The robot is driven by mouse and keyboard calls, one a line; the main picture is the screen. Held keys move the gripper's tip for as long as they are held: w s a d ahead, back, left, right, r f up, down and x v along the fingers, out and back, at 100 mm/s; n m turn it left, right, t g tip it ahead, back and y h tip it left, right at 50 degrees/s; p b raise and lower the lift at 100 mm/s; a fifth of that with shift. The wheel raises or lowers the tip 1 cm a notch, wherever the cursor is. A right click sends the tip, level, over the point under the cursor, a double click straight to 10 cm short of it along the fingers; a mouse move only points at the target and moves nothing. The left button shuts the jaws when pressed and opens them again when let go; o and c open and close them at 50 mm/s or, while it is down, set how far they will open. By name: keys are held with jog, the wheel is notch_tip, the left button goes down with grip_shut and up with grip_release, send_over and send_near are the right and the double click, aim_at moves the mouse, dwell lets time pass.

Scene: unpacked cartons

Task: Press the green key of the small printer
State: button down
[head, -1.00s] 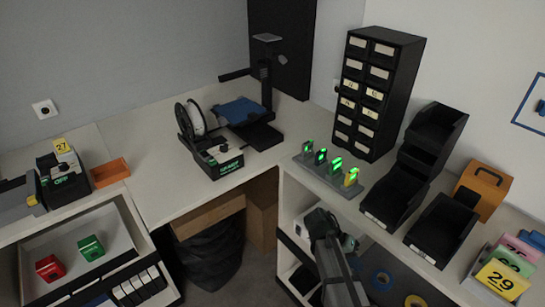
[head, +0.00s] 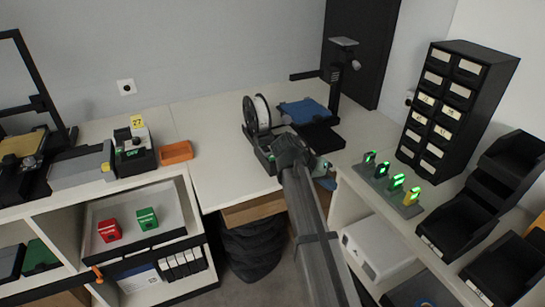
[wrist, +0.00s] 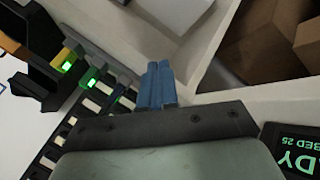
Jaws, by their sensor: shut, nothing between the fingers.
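The small printer, with a blue bed (head: 303,111) and a white spool (head: 262,111), stands on the corner desk in the head view. My arm covers much of its front, and I cannot make out its green key. Part of its dark display (wrist: 292,158), with green letters reading "DY" and "BED 25", shows at the lower right of the wrist view. My gripper (head: 327,183) is at the printer's front right, over the desk edge. Its blue fingers (wrist: 157,85) are shut with nothing between them; contact with the printer is not visible.
Lit green and yellow tags stand on a grey strip (head: 390,190) to the right, beside a black drawer tower (head: 457,110). An orange tray (head: 176,152) and a device with a "27" tag (head: 134,150) are left.

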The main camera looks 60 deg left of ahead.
aim_at(269, 157)
jog(key=s+a+r+n+y, duration=0.3)
jog(key=s+a+r+y, duration=0.1)
jog(key=s+a+r, duration=0.9)
notch_tip(269, 157, up, 4)
jog(key=shift+s+a+r+t+y, duration=0.15)
jog(key=shift+a+t+y, duration=0.25)
jog(key=shift+a, duration=0.45)
jog(key=shift+f, duration=4.45)
jog(key=shift+f, duration=0.95)
jog(key=shift+r, duration=0.95)
jog(key=shift+r, duration=0.1)
